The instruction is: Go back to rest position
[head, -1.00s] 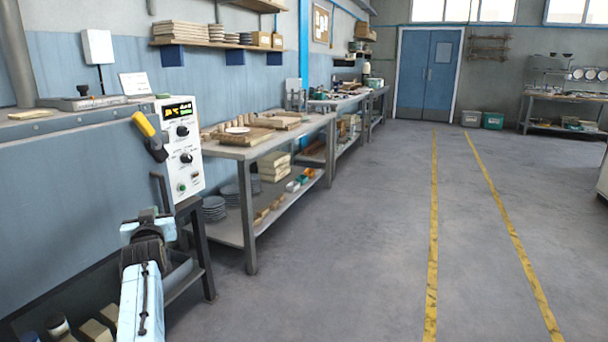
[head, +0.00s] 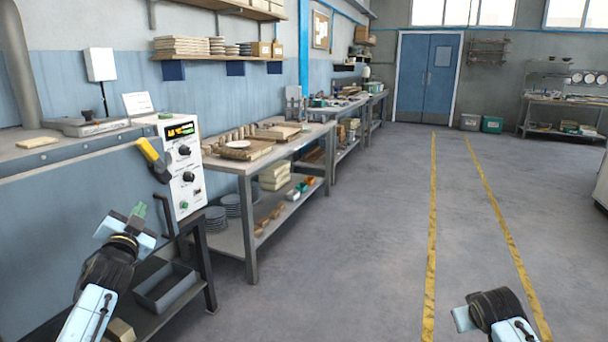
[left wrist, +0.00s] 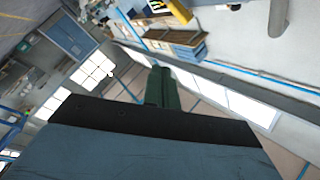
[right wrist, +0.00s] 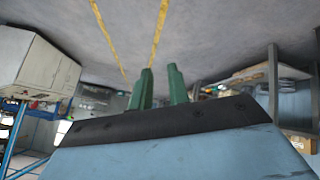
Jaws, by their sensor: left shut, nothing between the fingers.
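My left gripper (head: 139,211) is in front of the machine at the left of the head view, apart from the control panel. Its green fingers also show in the left wrist view (left wrist: 162,86), pressed together with nothing between them. My right gripper's two green fingers show in the right wrist view (right wrist: 160,77), standing apart with a narrow empty gap. In the head view my right arm is at the bottom right, above the floor, and its fingers cannot be made out there.
The control panel (head: 184,165) with its yellow handle (head: 149,152) is right beside my left gripper. A grey tray (head: 165,290) is on the low shelf below. The floor (head: 350,230) in the middle is clear.

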